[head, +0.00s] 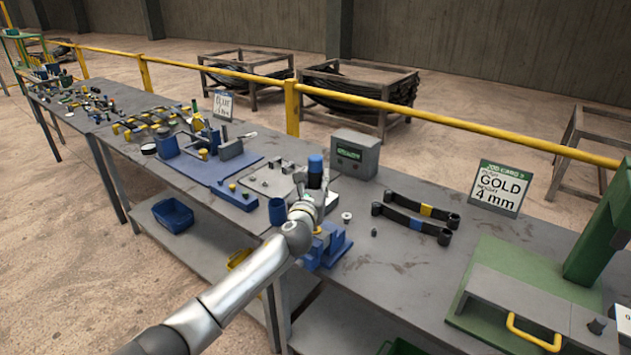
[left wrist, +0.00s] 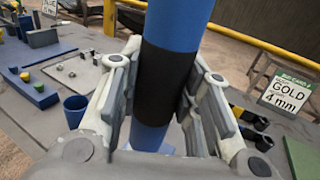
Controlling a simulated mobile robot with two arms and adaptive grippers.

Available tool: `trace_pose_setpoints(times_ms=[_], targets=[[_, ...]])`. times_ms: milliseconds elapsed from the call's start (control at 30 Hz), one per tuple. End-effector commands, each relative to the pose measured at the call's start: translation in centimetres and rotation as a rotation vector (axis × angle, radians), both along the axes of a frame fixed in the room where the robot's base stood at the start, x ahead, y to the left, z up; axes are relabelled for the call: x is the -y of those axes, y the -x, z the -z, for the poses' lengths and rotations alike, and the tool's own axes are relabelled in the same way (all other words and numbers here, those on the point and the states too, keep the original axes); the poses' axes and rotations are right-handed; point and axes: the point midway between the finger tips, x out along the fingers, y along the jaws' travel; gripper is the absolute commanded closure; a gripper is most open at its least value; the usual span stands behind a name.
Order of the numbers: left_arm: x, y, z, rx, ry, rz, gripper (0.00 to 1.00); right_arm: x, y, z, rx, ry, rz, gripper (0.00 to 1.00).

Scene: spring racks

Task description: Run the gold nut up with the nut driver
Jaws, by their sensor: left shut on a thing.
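My left gripper (head: 312,192) is shut on an upright blue tool with a black middle band (head: 316,170), which looks like the nut driver. The tool fills the middle of the left wrist view (left wrist: 158,75), between both finger pads; its lower end is hidden in both views. It is above the bench, beside a blue fixture (head: 338,246) that my gripper and arm partly cover. I cannot make out the gold nut; small pieces near the fixture are too small to tell. A job card (head: 499,188) reads GOLD, 4 mm. My right gripper is not in view.
A blue cup (head: 277,211) and a grey plate with small parts (head: 268,180) are left of the gripper. A grey-green box (head: 354,153) stands behind it. Two dark strap-like bars (head: 415,215) lie right. A green press (head: 600,235) stands far right.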

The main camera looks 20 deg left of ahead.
Motion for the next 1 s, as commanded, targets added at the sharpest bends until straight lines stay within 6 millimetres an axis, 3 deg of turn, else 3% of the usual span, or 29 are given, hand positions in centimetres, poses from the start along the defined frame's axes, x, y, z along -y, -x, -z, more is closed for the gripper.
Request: trace_pose_setpoints(times_ms=[1000], targets=[[0.01,-0.04,0.41,0.005,-0.001,0.001,1.00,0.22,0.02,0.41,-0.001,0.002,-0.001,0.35]])
